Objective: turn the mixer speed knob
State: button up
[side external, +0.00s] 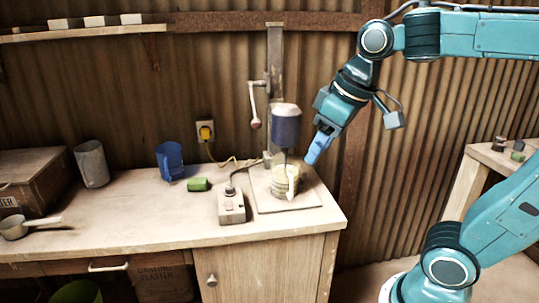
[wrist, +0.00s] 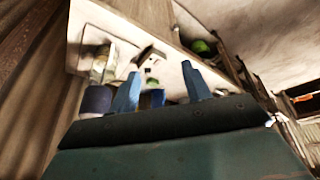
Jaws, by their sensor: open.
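The mixer's control box (side external: 231,207) is pale and stands on the bench left of the mixer. A small dark knob (side external: 230,189) shows on its top; its pointer and setting are too small to read. The box also shows in the wrist view (wrist: 152,56), beyond and between my fingertips. The mixer has a dark blue motor (side external: 286,128) on an upright column, above a cup of pale mix (side external: 285,180). My gripper (side external: 314,156) is in the air just right of the motor, pointing down and left. In the wrist view its blue fingers (wrist: 160,66) are apart and empty.
A crank handle (side external: 254,105) sticks out left of the column. A green block (side external: 198,184) and blue jug (side external: 169,161) stand left of the box. A cable runs to a wall socket (side external: 205,131). The bench front left of the box is clear.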

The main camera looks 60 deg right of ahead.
jog(key=w+d+r+n+g, duration=0.1)
jog(key=w+d+r, duration=0.1)
jog(key=w, duration=0.8)
jog(key=n+g, duration=0.3)
jog(key=g, duration=0.1)
send_over(230, 187)
notch_tip(230, 187, down, 14)
notch_tip(230, 187, down, 14)
jog(key=shift+a+r, duration=0.1)
jog(key=shift+r, duration=0.1)
jog(key=c, duration=1)
